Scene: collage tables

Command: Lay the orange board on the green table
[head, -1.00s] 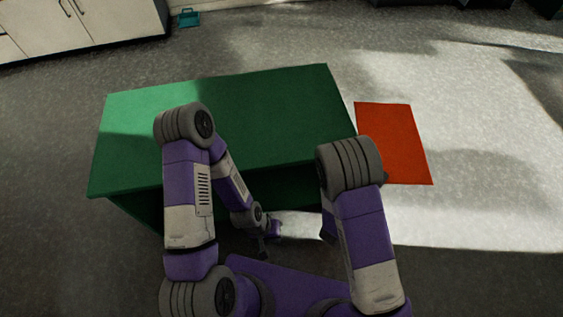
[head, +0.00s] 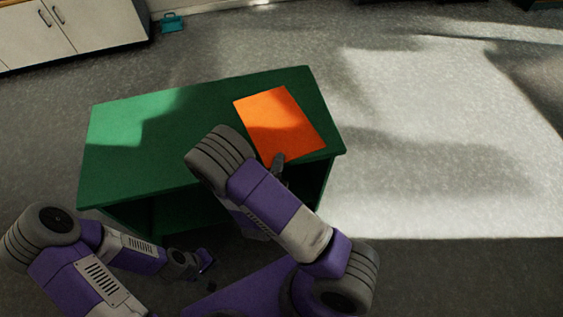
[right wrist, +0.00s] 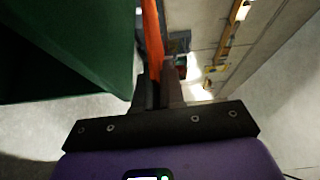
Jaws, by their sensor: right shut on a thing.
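The orange board (head: 279,120) shows in the head view over the right part of the green table (head: 135,165). My right gripper (head: 278,162) is shut on the board's near edge. In the right wrist view the board (right wrist: 153,38) appears nearly edge-on between my right gripper's fingers (right wrist: 158,92). The green table (right wrist: 65,45) fills the left of that view, and a narrow gap shows between it and the board. My left gripper (head: 205,262) is low in front of the table, apart from the board; its jaws are too small to read.
The left and middle of the tabletop are bare. White cabinets (head: 75,30) stand at the back left, with a small teal object (head: 172,22) on the floor beside them. The floor right of the table is clear.

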